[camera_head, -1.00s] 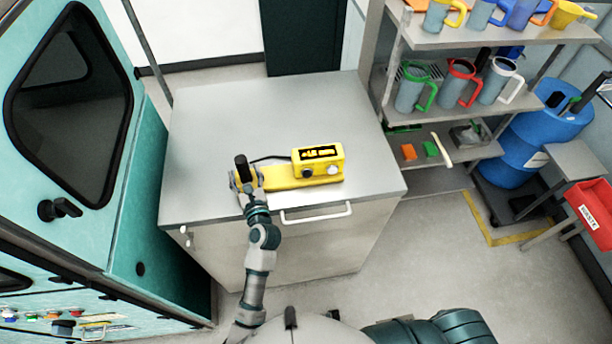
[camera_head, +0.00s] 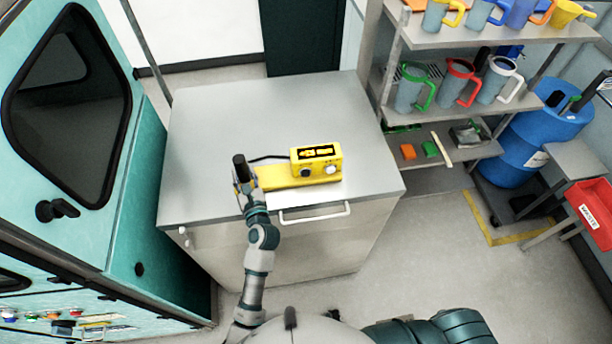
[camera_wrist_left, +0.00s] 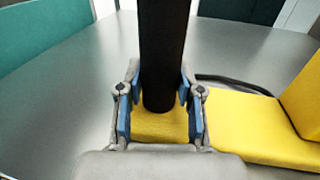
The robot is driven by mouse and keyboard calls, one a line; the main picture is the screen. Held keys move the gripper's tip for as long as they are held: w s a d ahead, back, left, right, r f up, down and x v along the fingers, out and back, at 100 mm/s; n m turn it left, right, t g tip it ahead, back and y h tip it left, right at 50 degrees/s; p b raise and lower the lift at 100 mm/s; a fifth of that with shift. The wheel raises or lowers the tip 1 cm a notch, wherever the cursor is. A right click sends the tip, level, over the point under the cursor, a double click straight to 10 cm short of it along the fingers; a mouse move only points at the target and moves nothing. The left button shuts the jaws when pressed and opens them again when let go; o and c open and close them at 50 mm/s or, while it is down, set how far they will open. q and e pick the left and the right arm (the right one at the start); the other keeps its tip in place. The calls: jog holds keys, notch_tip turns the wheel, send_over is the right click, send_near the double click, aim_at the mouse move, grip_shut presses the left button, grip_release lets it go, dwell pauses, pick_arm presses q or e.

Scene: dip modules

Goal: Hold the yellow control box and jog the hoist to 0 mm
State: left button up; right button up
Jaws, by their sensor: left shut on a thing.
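The yellow control box (camera_head: 317,161) sits near the front of the grey cabinet top. Its front has a dark knob and a white knob, and a dark display with yellow characters too small to read. A flat yellow base (camera_head: 283,177) runs left from it, with an upright black handle (camera_head: 239,165) at its left end. My left gripper (camera_head: 246,185) is shut on this handle. In the left wrist view, the blue-padded fingers (camera_wrist_left: 160,112) stand either side of the handle (camera_wrist_left: 163,50), low down near the yellow base (camera_wrist_left: 240,125). My right gripper is out of view.
The grey cabinet top (camera_head: 230,120) is clear behind the box, apart from a black cable. A teal machine (camera_head: 150,190) stands close on the left. A shelf rack with mugs (camera_head: 410,90), a blue barrel (camera_head: 520,150) and a red bin (camera_head: 592,205) are on the right.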

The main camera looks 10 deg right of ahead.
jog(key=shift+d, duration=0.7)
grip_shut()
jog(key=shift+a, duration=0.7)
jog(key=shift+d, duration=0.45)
